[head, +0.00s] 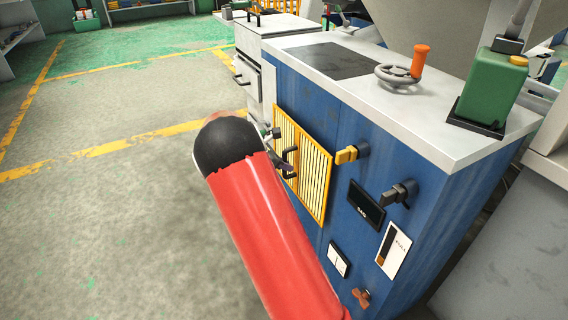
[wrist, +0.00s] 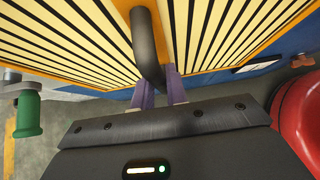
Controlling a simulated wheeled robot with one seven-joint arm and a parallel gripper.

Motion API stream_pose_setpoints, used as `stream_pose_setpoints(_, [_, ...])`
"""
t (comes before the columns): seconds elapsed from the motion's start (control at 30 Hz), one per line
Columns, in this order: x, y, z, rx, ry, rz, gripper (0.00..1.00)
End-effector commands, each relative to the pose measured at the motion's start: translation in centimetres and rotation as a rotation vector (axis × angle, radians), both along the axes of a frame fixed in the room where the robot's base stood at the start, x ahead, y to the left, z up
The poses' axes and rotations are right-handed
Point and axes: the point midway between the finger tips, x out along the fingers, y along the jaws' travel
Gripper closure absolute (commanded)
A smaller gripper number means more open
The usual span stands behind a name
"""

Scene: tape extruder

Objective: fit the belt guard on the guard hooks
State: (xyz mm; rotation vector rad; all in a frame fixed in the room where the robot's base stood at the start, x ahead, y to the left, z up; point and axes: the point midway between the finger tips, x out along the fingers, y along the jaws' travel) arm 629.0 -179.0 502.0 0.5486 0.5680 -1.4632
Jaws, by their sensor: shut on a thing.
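The belt guard is a yellow-framed panel with dark bars (head: 314,178), upright at the blue cabinet's front face in the head view. It fills the top of the wrist view (wrist: 62,38). Its black handle (head: 289,160) stands out from the panel and shows large in the wrist view (wrist: 147,45). My gripper (wrist: 158,90) has purple fingers shut on this handle. In the head view my gripper (head: 282,166) is mostly hidden behind my red arm. The guard hooks are not visible, and I cannot tell whether the guard touches them.
Right of the guard, the blue cabinet (head: 350,125) carries a yellow knob (head: 346,155), a black valve (head: 398,194), a level gauge (head: 393,249) and a small orange tap (head: 361,297). A green-handled fitting (wrist: 28,113) is left in the wrist view. Open floor (head: 110,215) lies left.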

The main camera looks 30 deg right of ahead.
Motion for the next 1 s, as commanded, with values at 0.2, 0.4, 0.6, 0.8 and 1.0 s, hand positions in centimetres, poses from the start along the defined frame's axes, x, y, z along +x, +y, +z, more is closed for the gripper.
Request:
stream_pose_setpoints(0.2, [0.0,-0.1,-0.4,-0.002,-0.001,-0.001,1.00])
stream_pose_setpoints(0.4, [0.0,-0.1,-0.9,-0.002,-0.001,-0.001,1.00])
stream_pose_setpoints(0.6, [0.0,-0.1,-1.3,-0.002,-0.001,-0.001,1.00])
stream_pose_setpoints(0.8, [0.0,0.0,-1.4,-0.001,-0.001,0.000,0.71])
stream_pose_setpoints(1.0, [0.0,0.0,-1.5,-0.001,0.000,0.000,0.60])
